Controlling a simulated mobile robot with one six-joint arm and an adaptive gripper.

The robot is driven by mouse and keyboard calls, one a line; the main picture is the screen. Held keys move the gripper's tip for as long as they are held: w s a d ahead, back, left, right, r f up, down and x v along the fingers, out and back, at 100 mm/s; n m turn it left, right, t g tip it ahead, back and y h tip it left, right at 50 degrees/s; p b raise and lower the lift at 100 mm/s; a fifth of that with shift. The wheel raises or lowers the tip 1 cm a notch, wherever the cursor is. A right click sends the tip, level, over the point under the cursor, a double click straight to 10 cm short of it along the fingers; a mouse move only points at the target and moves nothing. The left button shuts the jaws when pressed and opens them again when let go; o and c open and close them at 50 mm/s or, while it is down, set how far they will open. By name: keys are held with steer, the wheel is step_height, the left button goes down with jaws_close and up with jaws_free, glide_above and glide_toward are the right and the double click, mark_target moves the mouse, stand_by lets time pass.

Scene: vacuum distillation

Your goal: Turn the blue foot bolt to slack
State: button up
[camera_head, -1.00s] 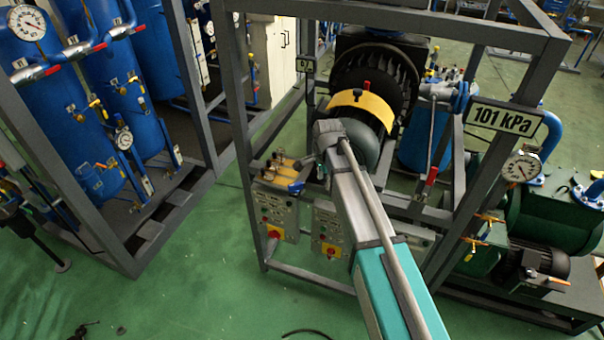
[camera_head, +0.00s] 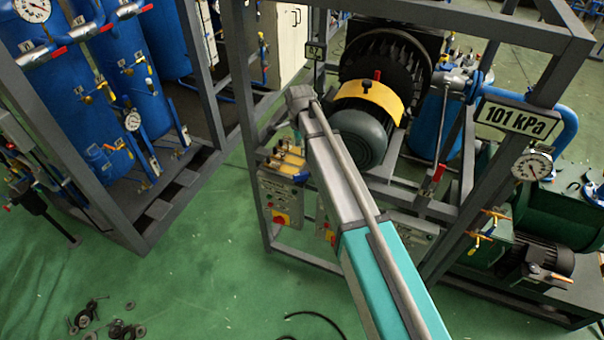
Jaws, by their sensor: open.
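I cannot pick out the blue foot bolt. The grey-green motor (camera_head: 357,140) with a yellow band (camera_head: 378,96) sits inside the grey frame, and my arm crosses in front of its lower left side. The motor's feet are largely hidden or too small to make out. A small blue part (camera_head: 301,177) shows beside the brass fittings left of my arm; I cannot tell what it is. My arm rises from the lower right to a grey joint left of the motor. My gripper is not visible beyond that joint.
Grey frame bars (camera_head: 237,110) surround the motor. A control box (camera_head: 281,199) hangs at the frame's left. A 101 kPa sign (camera_head: 517,122) and a gauge (camera_head: 532,167) are at right. Blue tanks stand at left. Loose washers (camera_head: 127,330) lie on the open green floor.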

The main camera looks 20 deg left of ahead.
mark_target(300, 173)
steer(key=shift+f, duration=0.1)
step_height(300, 173, down, 14)
steer(key=b, duration=1.3)
steer(key=shift+d+r+b, duration=0.1)
steer(key=shift+r+b, duration=0.1)
steer(key=shift+b, duration=0.2)
jaws_close()
